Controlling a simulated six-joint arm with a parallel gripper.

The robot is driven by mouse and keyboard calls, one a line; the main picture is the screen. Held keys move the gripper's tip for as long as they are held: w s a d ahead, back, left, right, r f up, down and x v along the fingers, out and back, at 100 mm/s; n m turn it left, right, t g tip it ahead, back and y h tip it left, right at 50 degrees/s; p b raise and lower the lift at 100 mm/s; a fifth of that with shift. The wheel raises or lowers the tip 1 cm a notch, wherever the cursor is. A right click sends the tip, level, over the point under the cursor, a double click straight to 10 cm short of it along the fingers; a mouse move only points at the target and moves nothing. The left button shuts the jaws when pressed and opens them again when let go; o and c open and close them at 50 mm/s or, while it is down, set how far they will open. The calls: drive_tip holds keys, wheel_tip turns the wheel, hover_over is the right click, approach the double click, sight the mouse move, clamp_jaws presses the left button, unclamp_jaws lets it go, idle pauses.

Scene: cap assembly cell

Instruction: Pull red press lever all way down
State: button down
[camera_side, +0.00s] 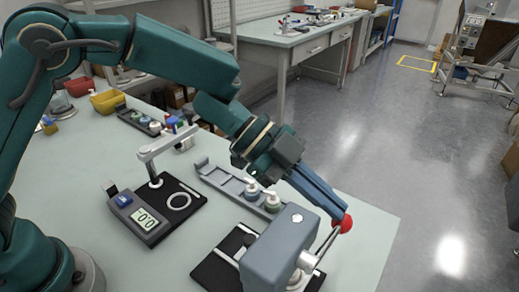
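The press (272,250) is a grey housing on a black base at the front right of the bench. Its lever (326,243) is a thin metal rod that rises to the upper right from a hub on the press's right side. A red ball knob (346,223) tops the lever. My gripper (340,215) reaches down from the upper left, and its long blue-grey fingers end at the red knob. The fingertips meet or overlap the knob from the upper left. I cannot tell whether they are closed around it or only resting against it.
A grey rail (222,184) holding small capped jars (272,203) lies behind the press, under my gripper. A scale-like device with a display (145,219) stands left of it. Yellow (108,101) and red bins are at the back left. The bench's right edge is close to the lever.

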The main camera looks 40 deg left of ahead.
drive_tip(key=shift+f, duration=0.2)
idle(0.4)
drive_tip(key=s+a+r, duration=0.2)
drive_tip(key=a+r, duration=0.6)
drive_tip(key=r, duration=0.2)
drive_tip(key=shift+a, duration=0.4)
